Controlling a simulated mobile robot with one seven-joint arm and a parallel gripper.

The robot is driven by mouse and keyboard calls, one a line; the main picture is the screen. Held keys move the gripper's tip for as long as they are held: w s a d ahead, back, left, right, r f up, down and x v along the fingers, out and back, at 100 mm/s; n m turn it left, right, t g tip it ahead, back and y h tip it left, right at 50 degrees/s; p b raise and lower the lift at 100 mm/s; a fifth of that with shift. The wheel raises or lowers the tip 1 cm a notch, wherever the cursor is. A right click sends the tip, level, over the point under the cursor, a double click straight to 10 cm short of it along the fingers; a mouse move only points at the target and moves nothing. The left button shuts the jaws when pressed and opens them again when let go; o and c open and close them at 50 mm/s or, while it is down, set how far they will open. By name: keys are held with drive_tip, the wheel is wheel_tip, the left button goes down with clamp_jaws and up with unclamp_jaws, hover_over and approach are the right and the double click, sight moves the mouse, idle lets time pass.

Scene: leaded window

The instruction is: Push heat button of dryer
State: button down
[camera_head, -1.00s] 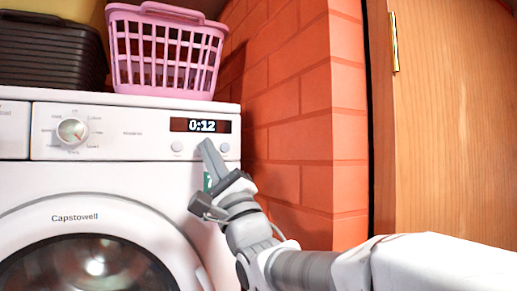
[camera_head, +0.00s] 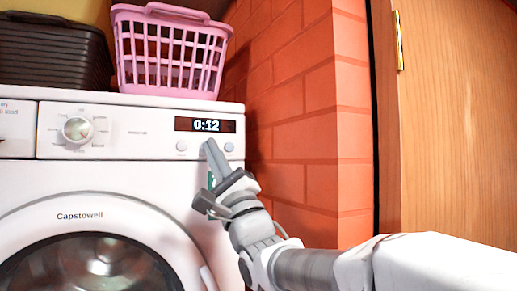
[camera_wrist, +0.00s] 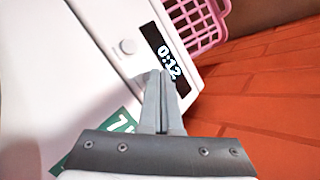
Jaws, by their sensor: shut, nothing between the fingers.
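The white dryer (camera_head: 130,183) has a dark display (camera_head: 205,125) reading 0:12 at the right of its panel, a round dial (camera_head: 76,130) at the left, and two round buttons below the display, the left button (camera_head: 181,146) and the right button (camera_head: 229,147). Which one is the heat button cannot be read. My gripper (camera_head: 209,144) is shut and empty, its tips close to the panel between the two buttons. In the wrist view, my fingertips (camera_wrist: 160,75) lie just below the display (camera_wrist: 166,55). The left button (camera_wrist: 128,46) shows there; the right one is hidden behind the fingers.
A pink basket (camera_head: 170,55) and a dark basket (camera_head: 55,50) stand on top of the machines. A red brick wall (camera_head: 305,110) stands close to the dryer's right side, with a wooden door (camera_head: 455,120) beyond. A green label (camera_wrist: 110,135) is on the dryer front.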

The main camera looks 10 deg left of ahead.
drive_tip(key=shift+s+d+b, duration=0.25)
drive_tip(key=shift+s+b, duration=0.1)
drive_tip(key=shift+s, duration=0.05)
drive_tip(key=s+d+b, duration=0.2)
drive_tip(key=s, duration=0.1)
drive_tip(key=s+d+b, duration=0.1)
drive_tip(key=s, duration=0.1)
idle(0.4)
idle(0.5)
